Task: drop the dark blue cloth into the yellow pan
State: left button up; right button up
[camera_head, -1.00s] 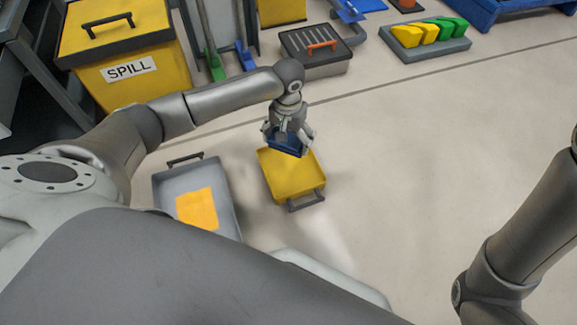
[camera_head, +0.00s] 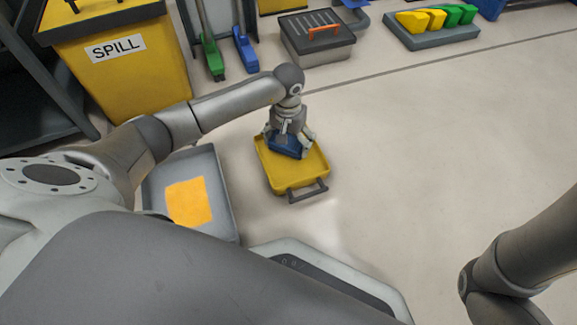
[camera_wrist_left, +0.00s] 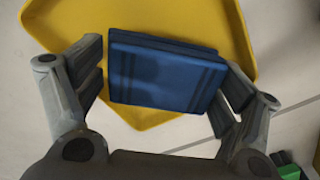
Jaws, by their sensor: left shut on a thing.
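The dark blue cloth (camera_head: 286,147) is a folded flat pad held between the fingers of my left gripper (camera_head: 289,138). The left wrist view also shows the cloth (camera_wrist_left: 165,75) between the two fingers of the left gripper (camera_wrist_left: 165,82). The yellow pan (camera_head: 296,182) is a shallow tray with a dark handle at its near side. It lies on the floor under the gripper, and the cloth is over its far part; whether they touch I cannot tell. The pan fills the upper part of the left wrist view (camera_wrist_left: 60,18). My right gripper is out of view.
A grey pan (camera_head: 227,200) with an orange cloth (camera_head: 189,201) lies left of the yellow pan. A yellow SPILL bin (camera_head: 123,75), a grey box with an orange handle (camera_head: 318,48) and a grey block with wedges (camera_head: 436,38) stand behind. Floor to the right is clear.

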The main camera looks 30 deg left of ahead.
pick_arm(q)
jog(key=shift+f, duration=0.45)
jog(key=o, duration=0.8)
jog(key=shift+r, duration=0.15)
notch_tip(320, 180, up, 12)
jog(key=shift+f, duration=0.1)
